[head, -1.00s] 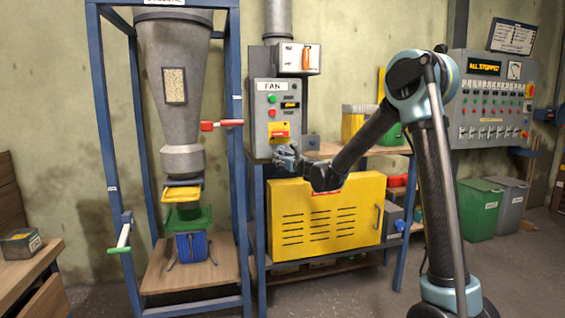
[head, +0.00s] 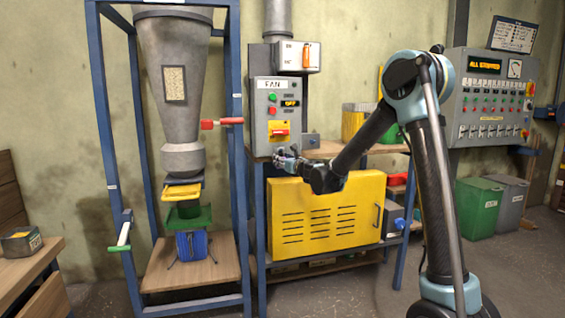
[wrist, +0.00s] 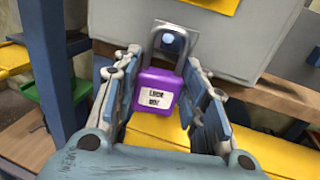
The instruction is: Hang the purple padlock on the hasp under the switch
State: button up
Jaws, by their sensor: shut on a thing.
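The purple padlock (wrist: 157,92) has a white label and a grey shackle (wrist: 183,46) pointing up. My gripper (wrist: 163,105) is shut on the padlock body, with a finger on each side. In the head view my gripper (head: 286,160) is just below the switch (head: 279,131), a red handle on a yellow plate on the grey FAN box. A small pale, bluish spot (wrist: 168,41) shows inside the shackle loop, in front of the box's lower part. I cannot tell whether it is the hasp, or whether the shackle passes through it.
The grey FAN box (head: 263,113) stands close behind my gripper. A yellow slotted cabinet (head: 350,225) is below it, and a wooden shelf (head: 340,149) is to the right. The blue frame (head: 237,75) of the hopper stand is to the left.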

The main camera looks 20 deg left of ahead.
jog(key=shift+f, duration=0.1)
dwell(0.3)
jog(key=o, duration=1.2)
jog(key=s+a+v, duration=0.1)
jog(key=v, duration=0.8)
jog(key=shift+s+f, duration=0.25)
jog(key=shift+s, duration=0.25)
dwell(0.5)
